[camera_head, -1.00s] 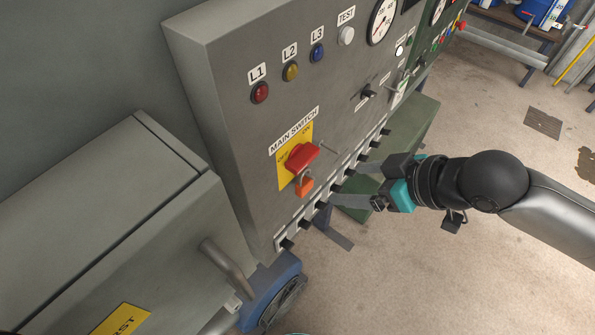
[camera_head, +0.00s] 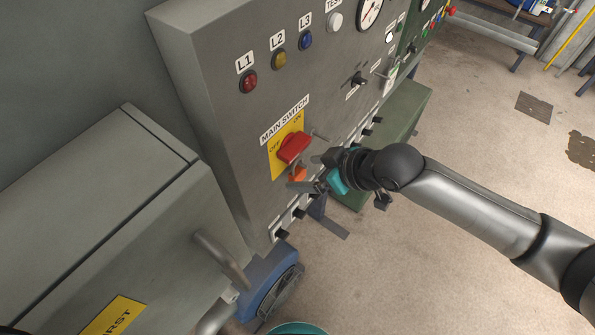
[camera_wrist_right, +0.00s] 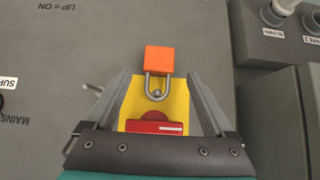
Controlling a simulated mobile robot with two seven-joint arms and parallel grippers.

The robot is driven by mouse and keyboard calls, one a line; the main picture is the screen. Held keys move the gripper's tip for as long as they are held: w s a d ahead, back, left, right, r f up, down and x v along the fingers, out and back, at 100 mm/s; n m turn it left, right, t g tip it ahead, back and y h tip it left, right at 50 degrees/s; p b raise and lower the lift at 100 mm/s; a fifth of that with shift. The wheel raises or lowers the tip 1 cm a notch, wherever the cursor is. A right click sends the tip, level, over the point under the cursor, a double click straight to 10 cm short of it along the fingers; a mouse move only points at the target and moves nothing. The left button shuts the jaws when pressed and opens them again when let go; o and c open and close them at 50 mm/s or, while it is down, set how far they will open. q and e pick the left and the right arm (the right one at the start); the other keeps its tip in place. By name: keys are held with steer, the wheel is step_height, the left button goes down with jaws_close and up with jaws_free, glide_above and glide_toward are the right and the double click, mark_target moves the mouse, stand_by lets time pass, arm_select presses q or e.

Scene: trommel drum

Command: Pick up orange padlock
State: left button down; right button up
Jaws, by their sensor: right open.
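The orange padlock (camera_head: 297,174) hangs by its shackle below the red main switch (camera_head: 293,147), on the yellow plate of the grey control panel. In the right wrist view the padlock (camera_wrist_right: 159,60) and its grey shackle show whole, upside down, centred just beyond the fingertips. My right gripper (camera_head: 307,186) is open, its fingers pointing at the panel beside the padlock, with the padlock in line with the gap between them. In the head view the gripper partly covers the padlock. My left gripper is not in view.
The grey panel (camera_head: 215,80) carries lamps above and a row of black knobs along its lower edge. A thin metal pin (camera_head: 320,137) sticks out right of the switch. A grey cabinet (camera_head: 100,220) stands at left. Open floor lies to the right.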

mark_target(299, 171)
steer(key=shift+x, duration=1.9)
steer(key=shift+w, duration=0.1)
jaws_close()
